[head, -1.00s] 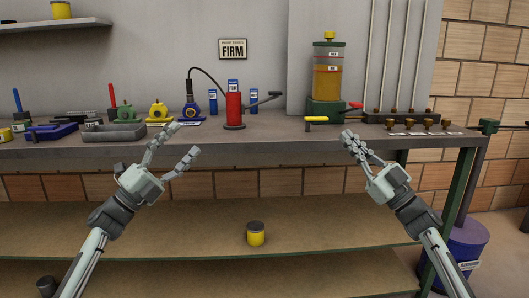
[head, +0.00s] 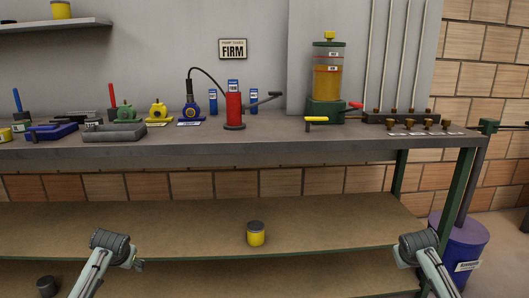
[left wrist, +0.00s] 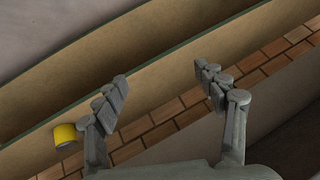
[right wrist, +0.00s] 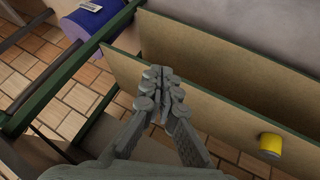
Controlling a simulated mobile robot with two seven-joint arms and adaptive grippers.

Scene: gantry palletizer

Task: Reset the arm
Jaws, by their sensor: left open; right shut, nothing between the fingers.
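In the left wrist view my left gripper (left wrist: 162,80) is open, with nothing between its spread fingers. In the right wrist view my right gripper (right wrist: 160,78) is shut, its fingers together and empty. In the head view only my two forearms show at the bottom, left and right; the grippers are hardly visible or hidden there. Both arms are low, in front of the bench's shelves, apart from every object.
The workbench (head: 300,150) carries a red pump (head: 234,110), an amber reservoir (head: 327,80) and several small tools. A yellow can (head: 256,235) stands on the shelf (head: 180,225) below. A blue drum (head: 465,245) stands at the right.

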